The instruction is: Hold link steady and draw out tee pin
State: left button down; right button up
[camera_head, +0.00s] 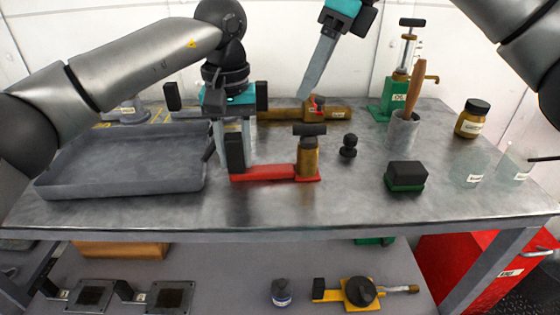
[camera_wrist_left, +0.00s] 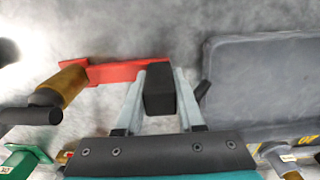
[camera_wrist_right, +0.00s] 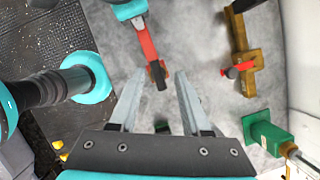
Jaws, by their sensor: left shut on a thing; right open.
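The red link (camera_head: 265,172) lies on the grey workbench, with a black upright block (camera_head: 235,150) at its left end. My left gripper (camera_head: 233,140) reaches down and is shut on this block. The left wrist view shows the block (camera_wrist_left: 159,88) between both fingers. The tee pin (camera_head: 309,155), a brass cylinder with a black crossbar (camera_head: 310,129), stands upright at the link's right end. How deep it sits is hidden. My right gripper (camera_head: 304,92) is open and empty, above and behind the pin. The right wrist view shows the pin's dark crossbar (camera_wrist_right: 159,76) below, between the fingertips.
A grey tray (camera_head: 120,182) lies at left. A black knob (camera_head: 348,146) stands just right of the pin, with a green-black block (camera_head: 405,176) further right. Behind are a brass valve piece (camera_head: 290,110), a green oil pump (camera_head: 395,100) and a cup (camera_head: 403,130). The front middle is clear.

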jog(key=shift+f, duration=3.45)
grip_shut()
